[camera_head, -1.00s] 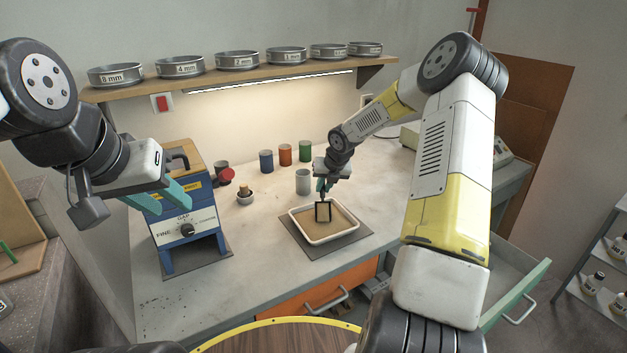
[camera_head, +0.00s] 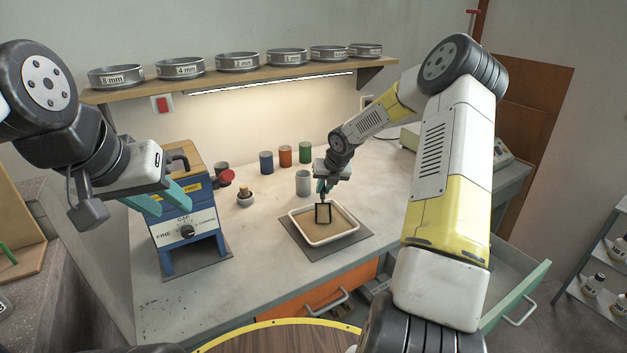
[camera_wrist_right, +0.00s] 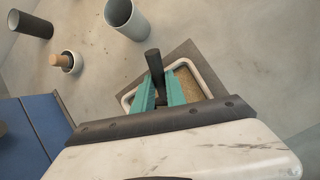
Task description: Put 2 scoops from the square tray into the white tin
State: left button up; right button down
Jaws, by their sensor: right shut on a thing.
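The square tray (camera_head: 350,236) is white-rimmed and holds a layer of tan grains; it sits on a dark mat on the bench. My right gripper (camera_head: 322,186) is shut on the handle of a dark scoop (camera_head: 323,213), which is over the tray. Whether the scoop touches the grains I cannot tell. In the right wrist view the green fingers (camera_wrist_right: 162,88) hold the black handle (camera_wrist_right: 154,62), and the tray (camera_wrist_right: 205,80) shows behind them. The white tin (camera_head: 303,183) stands open just behind the tray. My left gripper (camera_head: 165,198) is open and empty by the blue machine.
The blue machine (camera_head: 187,231) with a dial stands left. A small corked pot (camera_head: 245,197) and a red-and-dark item (camera_head: 226,177) are left of the white tin. Several sieves line the shelf above.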

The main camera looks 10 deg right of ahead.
aim_at(324, 198)
jog(key=shift+s+a, duration=0.2)
jog(key=shift+s, duration=0.95)
jog(key=shift+r, duration=0.1)
jog(key=shift+w+d+r, duration=0.1)
jog(key=shift+r, duration=0.15)
jog(key=shift+r+g, duration=1.2)
jog(key=shift+g, duration=0.3)
jog(key=shift+w+a+v, duration=0.15)
jog(key=shift+v, duration=0.75)
jog(key=shift+w+a+v, duration=0.1)
jog(key=shift+w+v, duration=0.1)
jog(key=shift+v, duration=0.7)
jog(key=shift+w+a+v, duration=0.15)
jog(key=shift+v, duration=0.75)
jog(key=shift+s+r, duration=0.1)
jog(key=shift+r, duration=0.1)
